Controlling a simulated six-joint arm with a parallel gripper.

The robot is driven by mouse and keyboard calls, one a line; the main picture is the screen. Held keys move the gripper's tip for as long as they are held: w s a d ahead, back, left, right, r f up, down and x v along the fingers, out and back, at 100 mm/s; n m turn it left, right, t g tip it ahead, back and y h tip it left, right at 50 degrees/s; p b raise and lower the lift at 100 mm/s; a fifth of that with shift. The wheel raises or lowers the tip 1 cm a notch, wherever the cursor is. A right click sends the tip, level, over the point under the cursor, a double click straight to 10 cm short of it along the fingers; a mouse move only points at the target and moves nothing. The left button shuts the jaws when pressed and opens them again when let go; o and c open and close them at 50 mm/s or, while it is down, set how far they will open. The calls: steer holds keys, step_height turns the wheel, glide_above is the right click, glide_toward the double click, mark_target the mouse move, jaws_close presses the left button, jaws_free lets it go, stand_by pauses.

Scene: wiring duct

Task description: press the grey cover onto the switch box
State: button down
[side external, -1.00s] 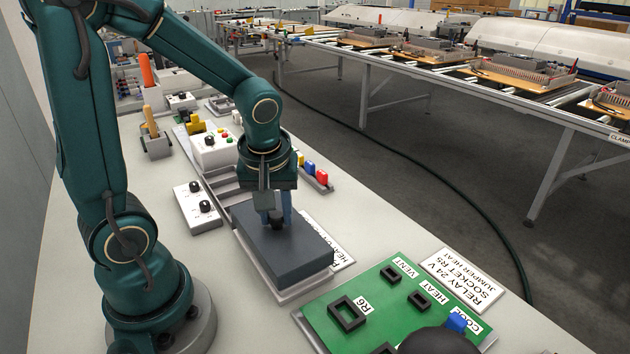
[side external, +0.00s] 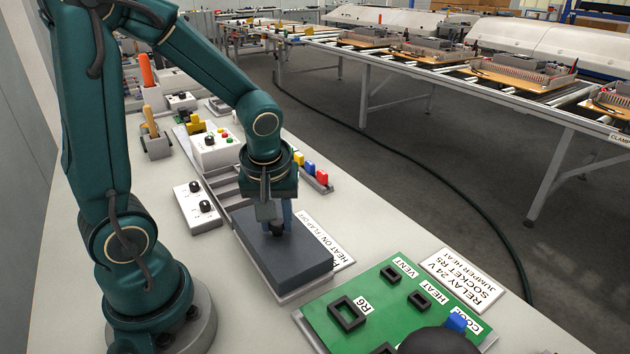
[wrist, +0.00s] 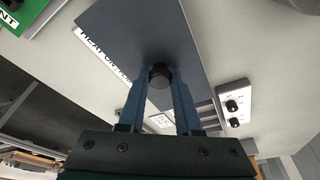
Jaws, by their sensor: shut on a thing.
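The dark grey cover (side external: 284,253) is a flat slab with a black knob on top. My gripper (side external: 277,222) points down with its blue fingers shut on the black knob (wrist: 159,77). In the wrist view the cover (wrist: 145,35) spreads out from the knob. The cover lies roughly level over a light grey base, whose rim (side external: 304,292) shows along its near edge. The cover hides what is under it, so I cannot tell whether it is fully seated on the switch box.
A white label plate (side external: 323,240) lies beside the cover. A white plate with two black knobs (side external: 197,208) is to the left. A green board (side external: 385,300) with black sockets is in front. A white control box (side external: 212,150) stands behind.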

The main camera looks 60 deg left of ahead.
mark_target(279, 223)
steer(key=shift+f, duration=0.45)
steer(key=c, duration=0.5)
jaws_free()
steer(key=shift+r, duration=0.1)
steer(key=shift+v, duration=2.5)
steer(key=shift+d, duration=0.1)
steer(key=shift+w+r, duration=0.1)
steer(key=shift+r, duration=0.2)
steer(key=s+d+r+m+t+h, duration=0.1)
steer(key=d+m, duration=0.1)
steer(key=m, duration=0.1)
steer(key=s+d+r+m+t, duration=0.1)
steer(key=s+d+r+m, duration=0.1)
steer(key=d+m, duration=0.1)
steer(key=s+d+r+m+t+h, duration=0.1)
steer(key=s+d+r+m, duration=0.1)
steer(key=m, duration=0.3)
steer(key=shift+d+t+h, duration=0.15)
steer(key=shift+t+h, duration=0.15)
steer(key=shift+t, duration=0.1)
